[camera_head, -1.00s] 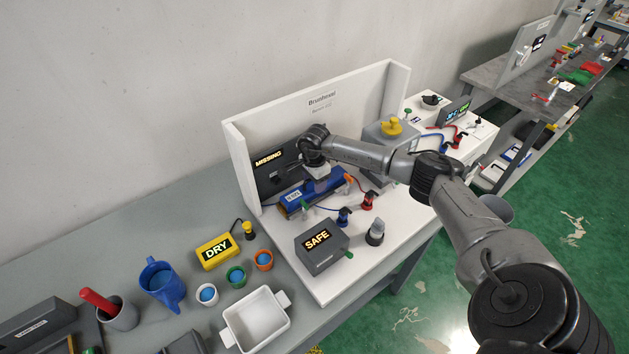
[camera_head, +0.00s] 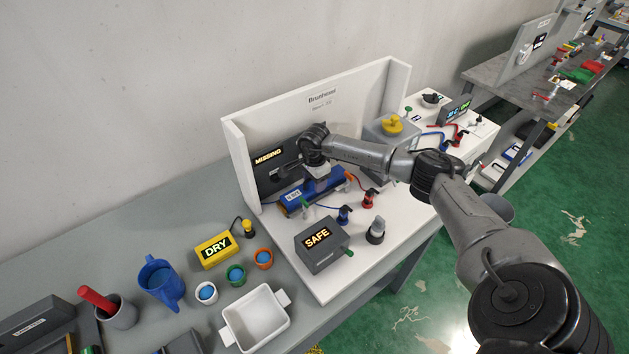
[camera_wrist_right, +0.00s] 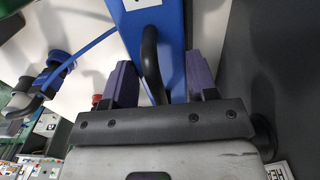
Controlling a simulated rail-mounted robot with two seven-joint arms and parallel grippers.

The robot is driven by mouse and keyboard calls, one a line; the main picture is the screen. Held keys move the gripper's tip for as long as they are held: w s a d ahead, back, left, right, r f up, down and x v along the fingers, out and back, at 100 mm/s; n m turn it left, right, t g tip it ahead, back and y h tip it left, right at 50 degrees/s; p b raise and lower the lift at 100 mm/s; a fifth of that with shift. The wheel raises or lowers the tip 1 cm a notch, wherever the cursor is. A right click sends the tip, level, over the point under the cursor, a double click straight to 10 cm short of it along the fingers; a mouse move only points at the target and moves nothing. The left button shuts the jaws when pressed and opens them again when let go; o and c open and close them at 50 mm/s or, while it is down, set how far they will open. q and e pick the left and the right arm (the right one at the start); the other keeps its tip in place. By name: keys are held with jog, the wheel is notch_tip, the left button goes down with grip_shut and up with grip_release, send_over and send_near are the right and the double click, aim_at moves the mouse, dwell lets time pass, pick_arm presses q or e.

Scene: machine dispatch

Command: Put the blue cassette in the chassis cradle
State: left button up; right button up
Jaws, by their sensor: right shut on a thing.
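The blue cassette (camera_head: 297,197) lies at an angle over the white bench board, in front of a dark grey chassis (camera_head: 268,182) with a lit MISSING sign. My right gripper (camera_head: 318,180) is on top of the cassette. In the right wrist view, the gripper's purple fingers (camera_wrist_right: 162,82) stand on either side of the blue cassette (camera_wrist_right: 135,35) and its black handle, shut on it. I cannot tell whether the cassette touches the board. The cradle is largely hidden behind the cassette and my arm. My left gripper is not in view.
A grey SAFE box (camera_head: 322,246) stands in front, beside a blue connector (camera_head: 344,215) and a red connector (camera_head: 368,199) with cables. A yellow DRY box (camera_head: 214,250), small cups and a white tray (camera_head: 256,319) are at front left.

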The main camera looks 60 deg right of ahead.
dwell(0.3)
jog(key=shift+f, duration=0.25)
jog(key=o, duration=1.4)
jog(key=shift+c, duration=0.2)
jog(key=shift+r, duration=0.4)
notch_tip(320, 180, up, 13)
jog(key=shift+b, duration=0.3)
